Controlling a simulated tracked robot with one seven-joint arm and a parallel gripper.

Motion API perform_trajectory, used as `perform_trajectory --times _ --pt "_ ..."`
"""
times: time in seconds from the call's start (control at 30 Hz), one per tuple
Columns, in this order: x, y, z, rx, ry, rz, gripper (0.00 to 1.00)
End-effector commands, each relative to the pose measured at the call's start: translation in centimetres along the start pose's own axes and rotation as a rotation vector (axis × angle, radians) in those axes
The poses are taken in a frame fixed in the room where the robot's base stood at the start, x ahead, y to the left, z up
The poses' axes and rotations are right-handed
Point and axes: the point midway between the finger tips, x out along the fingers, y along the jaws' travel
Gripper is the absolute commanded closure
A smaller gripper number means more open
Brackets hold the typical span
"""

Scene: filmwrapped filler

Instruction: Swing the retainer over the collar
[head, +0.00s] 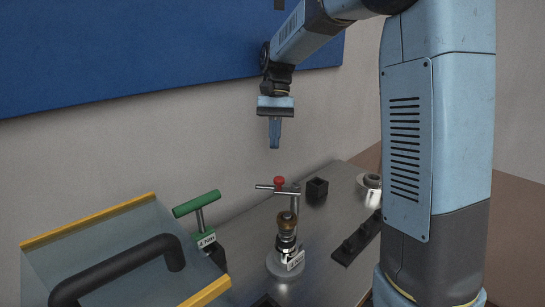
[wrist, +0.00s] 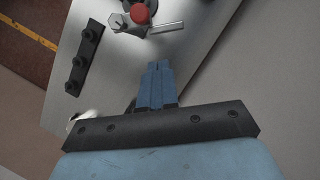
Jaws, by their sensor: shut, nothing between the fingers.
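The retainer looks like a silver bar (head: 266,187) with a red knob (head: 279,182), mounted on an upright post (head: 295,203). In the wrist view the red knob (wrist: 140,13) and the bar (wrist: 168,27) show near the top edge, beyond my fingertips. A brass-coloured ring, likely the collar (head: 287,221), sits on a metal fitting below the bar in the head view. I cannot tell whether the bar lies directly over it. My gripper (head: 274,146) is shut and empty, pointing down above the bar and apart from it. Its closed fingers (wrist: 157,66) also show in the wrist view.
A clear panel (head: 105,245) with yellow edges and a black handle stands at front left. Beside it is a green T-handle (head: 196,203). A small black box (head: 317,187), a black slotted block (head: 356,241) and a pale round part (head: 369,182) stand on the metal bench.

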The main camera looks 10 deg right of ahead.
Motion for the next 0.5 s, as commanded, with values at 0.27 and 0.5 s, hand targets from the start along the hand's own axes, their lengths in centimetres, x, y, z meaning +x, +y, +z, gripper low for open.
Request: perform_trajectory --times 0.27,0.5 --pt "4.3 0.0 0.1 0.000 -0.003 0.001 1.00" --pt "7.7 0.0 0.0 0.000 -0.002 0.000 1.00"
